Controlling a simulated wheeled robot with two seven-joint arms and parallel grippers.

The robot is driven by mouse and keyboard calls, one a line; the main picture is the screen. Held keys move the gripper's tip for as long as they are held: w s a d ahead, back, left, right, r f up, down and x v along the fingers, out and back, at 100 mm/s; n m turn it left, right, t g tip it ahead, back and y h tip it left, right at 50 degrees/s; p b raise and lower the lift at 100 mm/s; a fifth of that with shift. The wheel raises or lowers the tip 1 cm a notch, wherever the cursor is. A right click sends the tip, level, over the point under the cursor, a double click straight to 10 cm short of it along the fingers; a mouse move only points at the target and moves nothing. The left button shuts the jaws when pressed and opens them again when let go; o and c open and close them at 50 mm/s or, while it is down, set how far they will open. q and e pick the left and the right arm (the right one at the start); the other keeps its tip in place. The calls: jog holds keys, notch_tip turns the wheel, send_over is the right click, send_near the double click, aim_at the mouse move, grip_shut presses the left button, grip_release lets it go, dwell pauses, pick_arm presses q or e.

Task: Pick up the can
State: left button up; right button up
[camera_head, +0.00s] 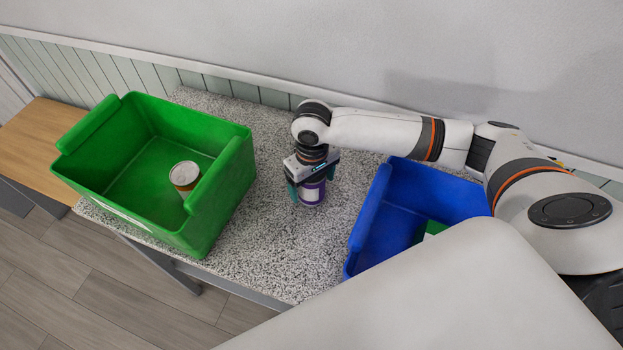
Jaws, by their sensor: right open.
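A purple can (312,193) with a pale label stands upright on the speckled table, between the green bin and the blue bin. My right gripper (308,186) points down over it, with its fingers on either side of the can. Another can (185,177), with a silver lid, stands inside the green bin (222,212). My left gripper is not in view.
The blue bin (369,222) stands to the right, with a green item (434,229) inside, partly hidden by my arm. The speckled table (281,256) is bare in front of the purple can. A wall runs behind. A wooden surface (32,152) is at the far left.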

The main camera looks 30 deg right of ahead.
jog(key=shift+f, duration=0.4)
jog(key=c, duration=1)
jog(key=shift+r, duration=0.1)
jog(key=shift+c, duration=0.2)
